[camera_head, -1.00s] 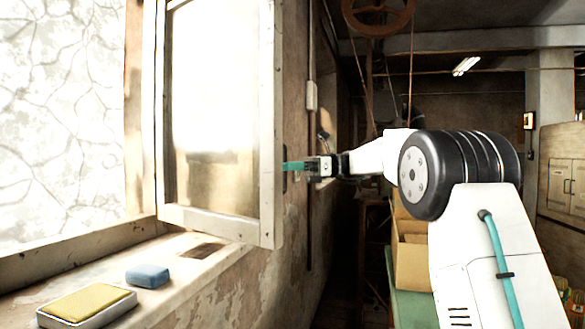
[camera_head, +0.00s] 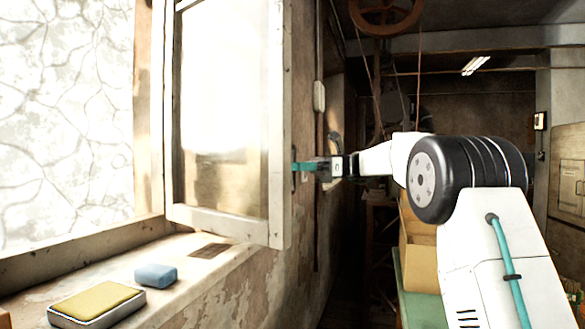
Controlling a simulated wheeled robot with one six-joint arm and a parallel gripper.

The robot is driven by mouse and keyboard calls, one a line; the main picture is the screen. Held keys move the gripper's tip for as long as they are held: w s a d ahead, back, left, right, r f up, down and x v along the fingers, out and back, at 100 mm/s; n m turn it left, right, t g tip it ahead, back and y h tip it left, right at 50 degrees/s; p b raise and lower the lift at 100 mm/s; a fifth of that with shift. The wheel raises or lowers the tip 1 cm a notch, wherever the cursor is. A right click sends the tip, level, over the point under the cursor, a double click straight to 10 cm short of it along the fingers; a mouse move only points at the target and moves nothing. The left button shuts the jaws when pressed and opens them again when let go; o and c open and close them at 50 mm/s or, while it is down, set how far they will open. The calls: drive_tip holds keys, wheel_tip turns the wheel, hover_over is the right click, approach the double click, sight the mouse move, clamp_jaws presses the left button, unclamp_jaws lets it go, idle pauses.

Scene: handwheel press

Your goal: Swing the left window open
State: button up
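The left window (camera_head: 279,130) is a pale, worn wooden sash with a bright glass pane. It stands swung away from its frame (camera_head: 150,110), into the room above the sill. A small dark handle (camera_head: 294,181) sits on the sash's right edge. My gripper (camera_head: 300,166) comes in from the right, with its teal fingertips at this handle. The fingers overlap in this side view, so whether they grip the handle or only touch it is unclear.
On the stone sill (camera_head: 195,268) lie a blue block (camera_head: 156,274) and a yellow sponge-like pad in a light tray (camera_head: 97,302). A cardboard box (camera_head: 420,262) stands on a green surface (camera_head: 414,305) below my arm. A dark gap lies between wall and box.

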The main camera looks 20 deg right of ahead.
drive_tip(key=d, duration=0.7)
drive_tip(key=shift+s, duration=0.25)
